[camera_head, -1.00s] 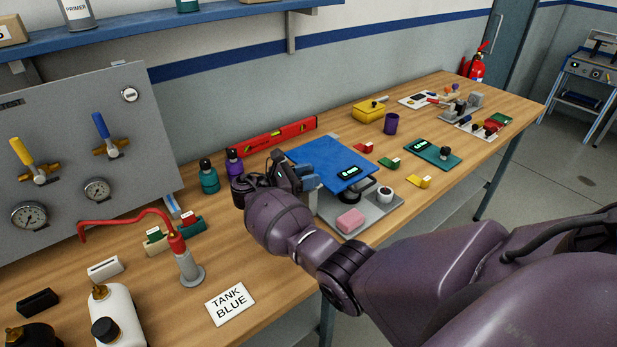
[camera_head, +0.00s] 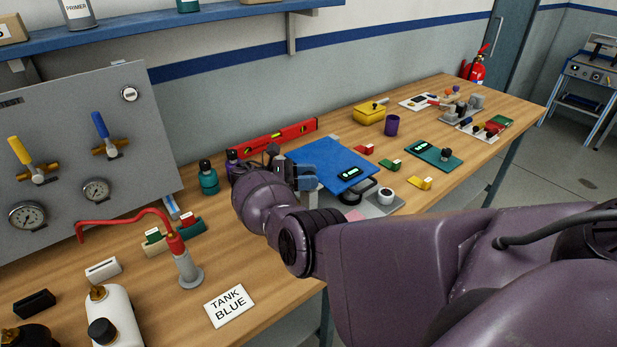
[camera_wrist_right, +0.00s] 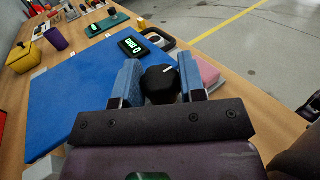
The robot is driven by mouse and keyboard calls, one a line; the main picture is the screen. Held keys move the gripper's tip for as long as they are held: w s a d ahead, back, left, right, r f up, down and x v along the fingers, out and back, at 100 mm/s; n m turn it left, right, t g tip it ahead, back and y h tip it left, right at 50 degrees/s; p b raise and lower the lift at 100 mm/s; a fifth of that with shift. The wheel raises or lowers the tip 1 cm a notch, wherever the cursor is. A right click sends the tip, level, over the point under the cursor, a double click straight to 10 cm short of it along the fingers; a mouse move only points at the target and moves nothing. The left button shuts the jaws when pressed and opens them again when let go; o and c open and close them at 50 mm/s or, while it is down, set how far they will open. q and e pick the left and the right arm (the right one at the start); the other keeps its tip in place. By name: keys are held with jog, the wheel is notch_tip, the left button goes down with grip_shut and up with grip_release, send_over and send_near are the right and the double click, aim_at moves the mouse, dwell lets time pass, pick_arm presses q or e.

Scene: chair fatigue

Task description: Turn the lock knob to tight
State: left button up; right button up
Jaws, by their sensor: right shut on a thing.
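The lock knob (camera_wrist_right: 160,84) is black with a white pointer mark, seen in the right wrist view beside the edge of a blue plate (camera_wrist_right: 78,92). The mark points up and slightly right there. My right gripper (camera_wrist_right: 159,88) has its blue fingers on both sides of the knob and is shut on it. In the head view my right gripper (camera_head: 303,178) is at the near left edge of the blue plate (camera_head: 325,160), and the knob is hidden behind it. No tight label is readable. My left gripper is not in view.
A small lit display (camera_head: 355,172) sits on the blue plate. A pink block (camera_wrist_right: 206,72) is close to the right finger. A TANK BLUE card (camera_head: 230,305) lies in front.

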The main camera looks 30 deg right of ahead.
dwell(0.5)
jog(key=o, duration=0.9)
jog(key=shift+d, duration=0.1)
jog(key=shift+r+p, duration=0.3)
jog(key=shift+r, duration=0.25)
notch_tip(320, 180, up, 19)
jog(key=shift+p, duration=0.4)
